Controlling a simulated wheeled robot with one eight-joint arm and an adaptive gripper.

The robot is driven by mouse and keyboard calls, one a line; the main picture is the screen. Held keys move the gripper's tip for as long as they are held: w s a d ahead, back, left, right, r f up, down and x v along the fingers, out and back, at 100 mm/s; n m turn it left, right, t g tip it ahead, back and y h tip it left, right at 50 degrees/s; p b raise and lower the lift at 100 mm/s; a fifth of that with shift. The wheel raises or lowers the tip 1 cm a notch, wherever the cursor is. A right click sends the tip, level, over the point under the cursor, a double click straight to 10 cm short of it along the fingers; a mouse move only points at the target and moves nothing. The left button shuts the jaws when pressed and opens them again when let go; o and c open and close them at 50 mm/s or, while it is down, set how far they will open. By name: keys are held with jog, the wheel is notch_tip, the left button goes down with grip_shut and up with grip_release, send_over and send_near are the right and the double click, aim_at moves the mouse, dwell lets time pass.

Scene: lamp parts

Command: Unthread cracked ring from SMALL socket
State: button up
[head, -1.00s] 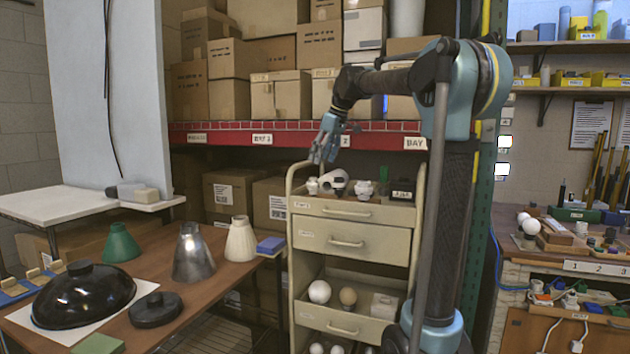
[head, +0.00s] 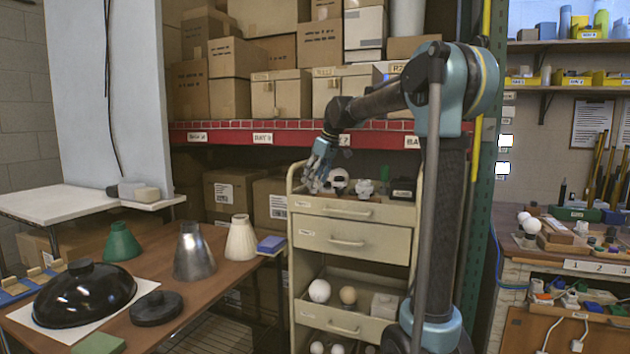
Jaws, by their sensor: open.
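The top tray of the beige drawer cart (head: 345,209) holds several small parts. A white round part with a dark band (head: 339,181) lies near the tray's middle, and a white socket-like part (head: 364,187) stands to its right. My gripper (head: 313,186) is open and points down at the tray's left end, where its fingers cover the small white part there. I cannot tell whether the fingers touch that part. The cracked ring and the SMALL socket are too small to tell apart in this view.
A dark labelled box (head: 402,189) sits at the tray's right end. The red shelf edge (head: 270,133) runs behind and above the cart. A table to the left holds a metal cone shade (head: 193,252), a cream shade (head: 241,238) and a black dome (head: 84,294).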

jog(key=c, duration=1.3)
jog(key=shift+o, duration=0.2)
jog(key=n, duration=0.1)
jog(key=n+g, duration=0.1)
jog(key=n, duration=0.2)
jog(key=shift+w+d+y, duration=0.1)
jog(key=shift+w+y, duration=0.15)
jog(key=shift+y, duration=0.05)
jog(key=shift+n+g, duration=0.7)
jog(key=shift+n, duration=0.7)
jog(key=shift+w+r, duration=0.1)
jog(key=n, duration=0.2)
jog(key=n+g, duration=0.1)
jog(key=n, duration=0.1)
jog(key=n+g, duration=0.1)
jog(key=n, duration=0.1)
jog(key=shift+w+n, duration=0.25)
jog(key=shift+n, duration=0.05)
jog(key=shift+g, duration=0.3)
